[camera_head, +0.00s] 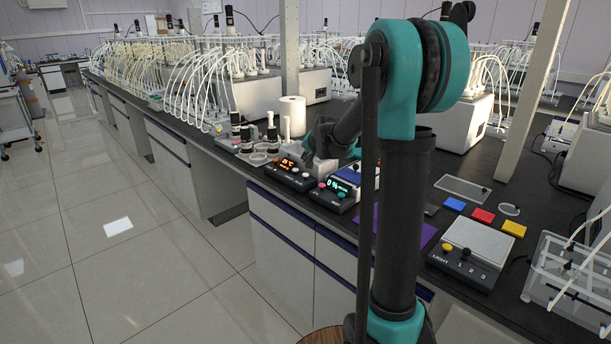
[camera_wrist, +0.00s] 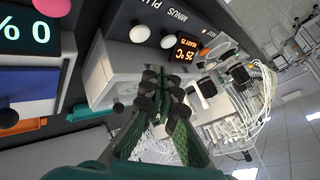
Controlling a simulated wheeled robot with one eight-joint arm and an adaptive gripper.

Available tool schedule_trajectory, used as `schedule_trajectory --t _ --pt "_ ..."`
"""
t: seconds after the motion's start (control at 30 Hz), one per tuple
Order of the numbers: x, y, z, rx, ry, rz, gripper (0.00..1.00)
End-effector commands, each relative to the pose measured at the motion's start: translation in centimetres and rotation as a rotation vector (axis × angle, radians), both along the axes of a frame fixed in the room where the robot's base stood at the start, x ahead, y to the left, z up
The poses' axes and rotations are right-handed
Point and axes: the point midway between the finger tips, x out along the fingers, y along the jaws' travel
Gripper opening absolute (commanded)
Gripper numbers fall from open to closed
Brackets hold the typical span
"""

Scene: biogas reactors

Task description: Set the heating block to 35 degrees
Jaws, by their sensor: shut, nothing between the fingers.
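The heating block (camera_head: 290,180) is a dark box with a glowing orange display (camera_head: 288,164), near the bench's front edge in the head view. In the wrist view its panel (camera_wrist: 125,14) fills the upper middle, with MINUS and PLUS labels. White round buttons (camera_wrist: 140,34) stand out from it, and its orange display (camera_wrist: 184,52) shows a temperature in °C that seems to read 25. My gripper (camera_wrist: 163,92) is shut and empty, pointing toward the panel and its buttons. In the head view my gripper (camera_head: 311,158) is over the back of the devices, partly hidden by my arm. I cannot tell whether it touches anything.
A similar box with a cyan percent display (camera_head: 343,188) stands right beside the heating block. Black-capped bottles (camera_head: 271,137) and a white roll (camera_head: 292,115) stand behind. A light box with numbered labels (camera_head: 473,250) and coloured squares (camera_head: 483,215) lie to the right.

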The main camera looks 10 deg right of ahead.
Motion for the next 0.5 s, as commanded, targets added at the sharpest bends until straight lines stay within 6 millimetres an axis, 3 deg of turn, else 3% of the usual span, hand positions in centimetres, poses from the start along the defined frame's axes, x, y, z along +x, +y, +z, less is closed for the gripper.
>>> schedule_trajectory --t 0.2,0.5 --pt "0.0 0.0 -2.2 0.000 0.000 0.000 0.00" --pt "0.0 0.0 -3.1 0.000 0.000 0.000 0.00"
